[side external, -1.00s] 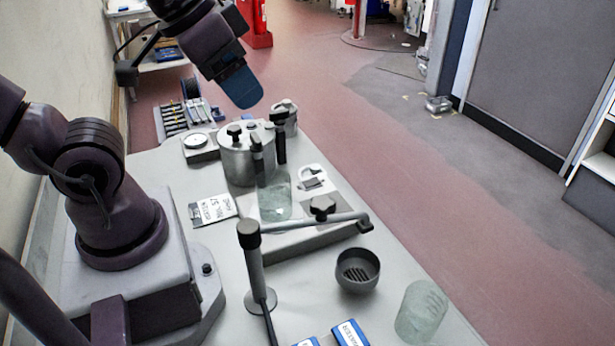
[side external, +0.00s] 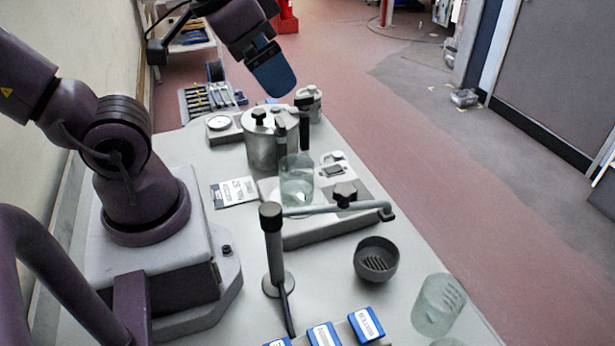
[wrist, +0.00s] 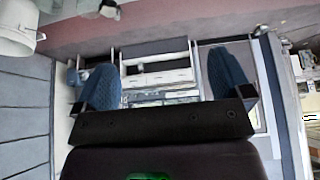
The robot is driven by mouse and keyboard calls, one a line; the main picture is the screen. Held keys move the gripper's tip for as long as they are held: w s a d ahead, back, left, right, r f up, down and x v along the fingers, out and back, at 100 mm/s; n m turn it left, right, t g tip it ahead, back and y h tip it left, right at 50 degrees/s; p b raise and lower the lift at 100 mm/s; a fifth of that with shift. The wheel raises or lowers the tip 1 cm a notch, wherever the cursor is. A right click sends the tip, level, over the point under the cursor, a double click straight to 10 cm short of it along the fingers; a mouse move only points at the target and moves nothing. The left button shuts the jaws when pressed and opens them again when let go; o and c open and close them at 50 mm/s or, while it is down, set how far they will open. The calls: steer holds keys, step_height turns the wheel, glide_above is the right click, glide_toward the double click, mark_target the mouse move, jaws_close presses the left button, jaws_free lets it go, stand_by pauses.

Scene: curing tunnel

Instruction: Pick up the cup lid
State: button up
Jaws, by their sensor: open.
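My gripper (side external: 272,78) is raised in the side view, above and beyond the metal canister, with blue fingers. In the wrist view, its two blue fingers (wrist: 165,84) are wide apart with nothing between them. I cannot identify a cup lid for certain. A metal canister (side external: 262,150) has a flat lid with a black knob (side external: 259,116). A glass beaker (side external: 297,182) stands in front of it on a grey device. A dark round cup with a slotted inside (side external: 376,260) sits nearer the front, apart from my gripper.
A clear glass tumbler (side external: 438,305) stands at the front right. A stand with a black-topped post (side external: 273,240) and horizontal arm crosses the middle. Blue-and-white boxes (side external: 323,334) line the front edge. A white label card (side external: 235,192) lies left. A smaller metal jar (side external: 309,103) stands behind.

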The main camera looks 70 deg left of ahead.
step_height(320, 180, down, 3)
steer(key=w+a+n+g, duration=0.1)
steer(key=w+a+g, duration=0.1)
steer(key=w+a, duration=0.1)
steer(key=n+g, duration=0.4)
steer(key=n, duration=1.6)
glide_above(335, 154)
step_height(335, 154, down, 19)
step_height(335, 154, down, 13)
steer(key=c, duration=0.8)
